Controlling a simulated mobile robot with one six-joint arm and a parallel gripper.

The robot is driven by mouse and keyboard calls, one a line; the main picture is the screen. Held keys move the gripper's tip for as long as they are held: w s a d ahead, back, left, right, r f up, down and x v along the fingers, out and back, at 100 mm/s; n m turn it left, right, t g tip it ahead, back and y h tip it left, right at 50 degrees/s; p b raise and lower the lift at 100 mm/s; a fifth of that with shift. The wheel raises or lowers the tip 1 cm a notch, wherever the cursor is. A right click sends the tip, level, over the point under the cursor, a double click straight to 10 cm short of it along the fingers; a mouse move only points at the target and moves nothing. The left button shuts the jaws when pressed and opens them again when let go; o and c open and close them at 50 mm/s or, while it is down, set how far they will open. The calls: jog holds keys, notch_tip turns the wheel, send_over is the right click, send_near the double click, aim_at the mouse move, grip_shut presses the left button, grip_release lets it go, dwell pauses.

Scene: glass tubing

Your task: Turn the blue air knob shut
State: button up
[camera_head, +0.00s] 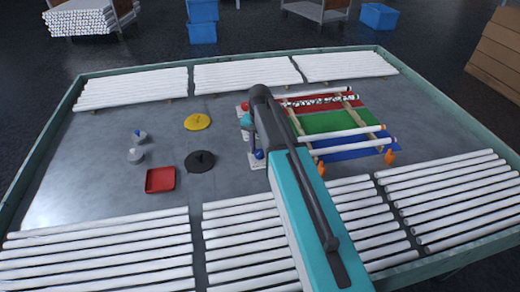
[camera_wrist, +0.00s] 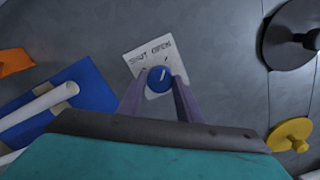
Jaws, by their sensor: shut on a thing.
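The blue air knob (camera_wrist: 160,78) sits on a white plate (camera_wrist: 135,58) lettered SHUT at left and OPEN at right. My gripper (camera_head: 254,148) is mostly hidden there by the arm.
A black lidded disc (camera_head: 200,161), a yellow disc (camera_head: 198,121) and a red tray (camera_head: 160,180) lie left of the knob. Tube rows (camera_head: 100,250) line the front and back.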

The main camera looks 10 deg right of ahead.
jog(key=shift+n, duration=0.3)
jog(key=n+p, duration=0.1)
jog(key=n, duration=0.7)
jog(key=shift+n, duration=0.3)
jog(key=n, duration=0.4)
jog(key=shift+p, duration=0.4)
jog(key=shift+w+n, duration=0.1)
jog(key=shift+n, duration=2.3)
jog(key=o, duration=1)
jog(key=shift+o, duration=0.2)
jog(key=shift+r, duration=0.15)
